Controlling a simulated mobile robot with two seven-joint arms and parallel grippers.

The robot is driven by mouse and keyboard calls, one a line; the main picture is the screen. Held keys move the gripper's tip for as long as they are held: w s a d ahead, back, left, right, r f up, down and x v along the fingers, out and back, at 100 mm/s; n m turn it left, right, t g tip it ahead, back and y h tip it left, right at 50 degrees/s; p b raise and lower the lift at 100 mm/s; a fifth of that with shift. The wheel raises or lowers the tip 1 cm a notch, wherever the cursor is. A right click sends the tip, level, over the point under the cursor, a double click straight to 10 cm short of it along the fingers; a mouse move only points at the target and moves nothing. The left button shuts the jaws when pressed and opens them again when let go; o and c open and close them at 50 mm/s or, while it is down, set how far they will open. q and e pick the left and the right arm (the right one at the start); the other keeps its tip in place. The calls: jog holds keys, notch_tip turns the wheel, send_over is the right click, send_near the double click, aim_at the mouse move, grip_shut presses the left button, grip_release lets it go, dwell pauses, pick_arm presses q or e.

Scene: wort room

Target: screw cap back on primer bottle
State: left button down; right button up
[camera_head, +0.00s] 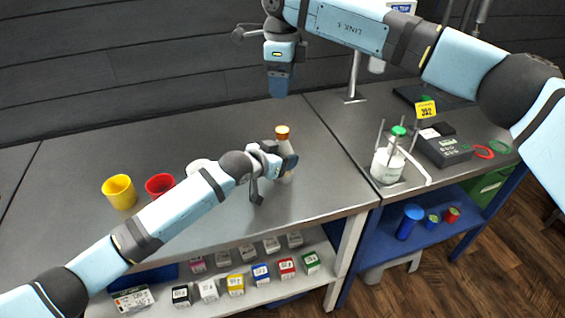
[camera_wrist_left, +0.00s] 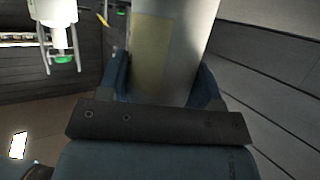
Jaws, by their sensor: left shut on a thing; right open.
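Whether the cap is tight cannot be told. My left gripper (camera_head: 288,165) is shut around the bottle's body and hides much of it. In the left wrist view the bottle body (camera_wrist_left: 172,45), with a yellowish label, fills the space between the fingers. Its top is out of that view. My right gripper (camera_head: 279,82) is above the bottle, pointing down, open and apart from the cap. Nothing shows in it.
A yellow cup (camera_head: 119,191), a red cup (camera_head: 160,185) and a white round thing (camera_head: 199,166) stand left on the bench. A green-capped bottle (camera_head: 387,163) in a stand and a grey device (camera_head: 444,149) are at right. Small boxes line the shelf below.

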pick_arm(q)
jog(key=shift+c, duration=1)
grip_release()
jog(key=v, duration=1.3)
jog(key=shift+s+a+r, duration=0.2)
jog(key=shift+s+r, duration=0.05)
jog(key=shift+r, duration=0.05)
